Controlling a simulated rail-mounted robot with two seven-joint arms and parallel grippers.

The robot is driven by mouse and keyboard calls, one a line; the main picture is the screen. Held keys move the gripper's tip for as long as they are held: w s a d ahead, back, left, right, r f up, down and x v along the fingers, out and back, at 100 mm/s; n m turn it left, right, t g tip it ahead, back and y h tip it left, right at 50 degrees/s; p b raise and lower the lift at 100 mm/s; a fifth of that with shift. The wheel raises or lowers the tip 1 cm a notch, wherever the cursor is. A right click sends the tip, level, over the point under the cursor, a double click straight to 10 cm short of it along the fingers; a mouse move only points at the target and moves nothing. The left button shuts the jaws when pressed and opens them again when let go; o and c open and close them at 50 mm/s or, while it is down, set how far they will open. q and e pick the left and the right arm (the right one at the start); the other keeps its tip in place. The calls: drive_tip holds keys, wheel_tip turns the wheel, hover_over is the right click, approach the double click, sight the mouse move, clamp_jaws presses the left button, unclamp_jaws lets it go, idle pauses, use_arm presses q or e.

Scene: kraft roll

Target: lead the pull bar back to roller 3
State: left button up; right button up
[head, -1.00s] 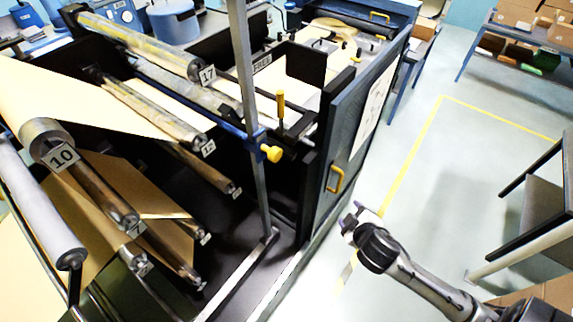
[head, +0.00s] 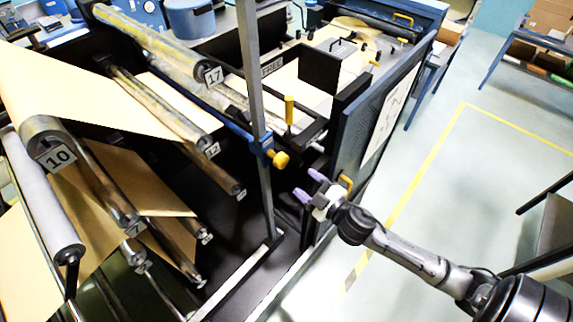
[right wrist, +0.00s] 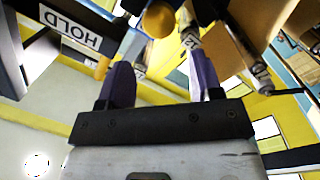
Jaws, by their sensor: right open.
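A blue bar with a yellow knob (head: 280,160) at its near end runs past the grey upright post; I take it to be the pull bar. Its knob shows large in the right wrist view (right wrist: 160,20), ahead of and between my fingers. My right gripper (head: 309,185) is open and empty, just right of and below the knob, with a gap between them. Its purple fingers also show in the right wrist view (right wrist: 160,68). Small roller labels at lower left are too small to read, so I cannot tell which is roller 3. My left gripper is out of view.
The grey post (head: 253,90) stands close to the knob. A dark blue door (head: 375,120) with a yellow handle is beside my gripper.

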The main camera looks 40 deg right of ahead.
sight(282, 165)
drive_tip(key=w, duration=0.8)
drive_tip(key=shift+b, duration=0.3)
drive_tip(key=shift+w, duration=1.05)
drive_tip(key=c, duration=0.9)
drive_tip(key=shift+a, duration=0.45)
drive_tip(key=s+a, duration=0.1)
drive_tip(key=a, duration=1.3)
drive_tip(key=shift+s+a+p, duration=0.15)
drive_tip(key=shift+s+p, duration=0.25)
drive_tip(key=shift+p, duration=0.05)
